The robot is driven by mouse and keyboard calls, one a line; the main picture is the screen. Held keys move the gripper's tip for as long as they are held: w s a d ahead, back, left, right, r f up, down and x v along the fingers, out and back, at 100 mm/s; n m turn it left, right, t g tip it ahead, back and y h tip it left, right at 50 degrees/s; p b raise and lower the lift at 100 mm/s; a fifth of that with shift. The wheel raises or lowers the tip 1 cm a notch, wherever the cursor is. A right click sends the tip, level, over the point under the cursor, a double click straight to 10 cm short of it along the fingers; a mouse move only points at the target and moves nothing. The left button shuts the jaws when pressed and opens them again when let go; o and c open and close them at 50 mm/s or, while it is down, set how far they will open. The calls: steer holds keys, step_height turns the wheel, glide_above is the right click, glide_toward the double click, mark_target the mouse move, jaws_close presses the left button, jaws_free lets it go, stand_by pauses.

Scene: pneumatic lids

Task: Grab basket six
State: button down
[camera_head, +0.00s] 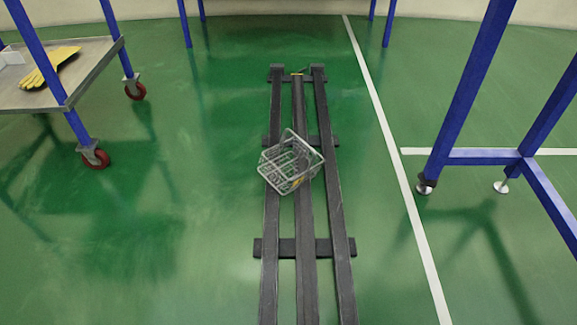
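A small grey wire basket (291,163) with a raised handle sits on or over the dark rails in the middle of the camera_head view. It is turned at an angle to the rails. A small yellow-orange patch shows at its lower right side. I cannot read any number on it, so I cannot tell whether it is basket six. My gripper is not in this view.
Dark parallel rails (303,240) with cross pieces run along the green floor. A wheeled cart (100,48) with blue posts holds a yellow glove (47,68) at left. A blue frame (485,156) stands at right. The floor beside the rails is clear.

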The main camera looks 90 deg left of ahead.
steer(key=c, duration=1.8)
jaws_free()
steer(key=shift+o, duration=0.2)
